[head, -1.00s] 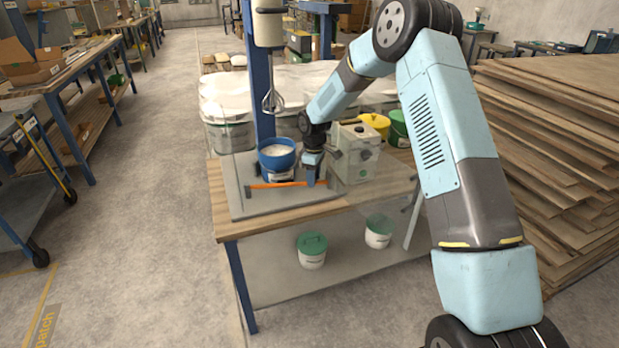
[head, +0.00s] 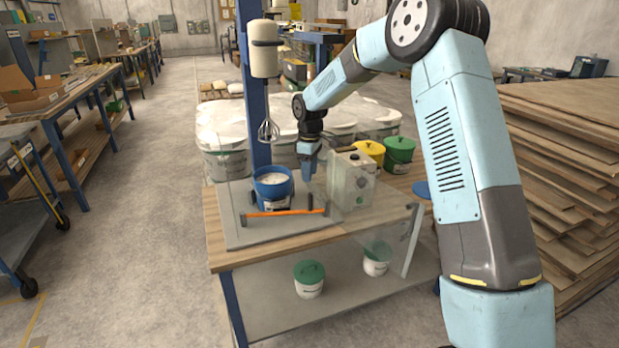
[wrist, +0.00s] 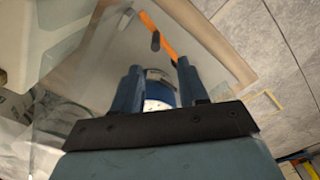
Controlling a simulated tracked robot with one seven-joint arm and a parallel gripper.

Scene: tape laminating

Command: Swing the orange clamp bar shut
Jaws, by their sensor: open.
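The orange clamp bar (head: 283,212) lies level across the front of the blue bucket (head: 273,186), which holds white material. A dark upright piece stands near each end of the bar; I cannot tell whether the bar is latched. My gripper (head: 309,172) is open and empty, above and behind the bar's right end, right of the bucket and apart from the bar. In the wrist view the bar (wrist: 172,46) shows beyond my gripper (wrist: 158,78), with part of the bucket (wrist: 158,97) seen between the fingers.
A clear panel surrounds part of the grey board (head: 250,237) on the bench. A whisk (head: 268,130) hangs above the bucket.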

